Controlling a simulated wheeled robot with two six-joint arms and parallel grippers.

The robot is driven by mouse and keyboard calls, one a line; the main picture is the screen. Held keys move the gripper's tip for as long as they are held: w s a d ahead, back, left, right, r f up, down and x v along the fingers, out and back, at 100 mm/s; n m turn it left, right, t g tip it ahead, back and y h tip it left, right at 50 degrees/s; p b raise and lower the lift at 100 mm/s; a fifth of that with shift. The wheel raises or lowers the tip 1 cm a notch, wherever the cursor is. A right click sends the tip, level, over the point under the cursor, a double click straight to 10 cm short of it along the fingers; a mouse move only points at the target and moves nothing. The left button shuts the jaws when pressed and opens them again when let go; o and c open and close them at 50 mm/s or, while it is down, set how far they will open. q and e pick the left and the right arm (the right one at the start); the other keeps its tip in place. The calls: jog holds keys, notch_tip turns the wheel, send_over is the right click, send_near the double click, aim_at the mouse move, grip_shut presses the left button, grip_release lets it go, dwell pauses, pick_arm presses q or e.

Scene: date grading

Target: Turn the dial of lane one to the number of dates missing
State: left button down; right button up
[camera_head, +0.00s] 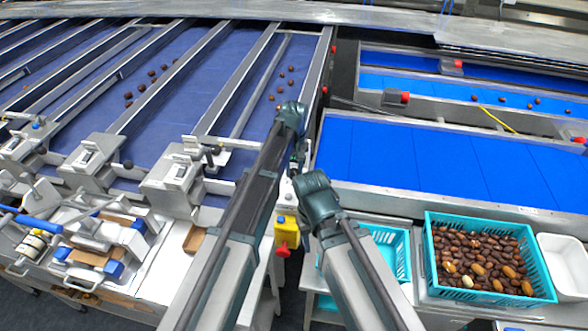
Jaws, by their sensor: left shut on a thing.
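My left arm reaches up the middle of the view, and its gripper (297,163) points down beside the lane edge. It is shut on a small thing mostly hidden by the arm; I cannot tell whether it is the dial. Just below it is a pale control box (287,190). Several brown dates (280,84) lie spread in the lane behind my left arm, and several more (150,80) lie in the wider lane to the left. No dial number is readable. My right arm is bent in front, and its gripper does not show.
A yellow box (288,228) with a red button is between my arms. A teal crate (432,268) full of dates, a white tray (562,262) and another teal crate (402,252) stand at right. Metal lane boxes (172,178) stand at left. The blue belt (430,155) is clear.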

aim_at(294, 171)
dwell(0.5)
pick_arm(q)
jog(key=c, duration=0.5)
grip_release()
jog(key=shift+r, duration=0.1)
notch_tip(294, 171, up, 14)
jog(key=p, duration=1.3)
jog(key=shift+f+p, duration=0.2)
jog(key=shift+p, duration=0.2)
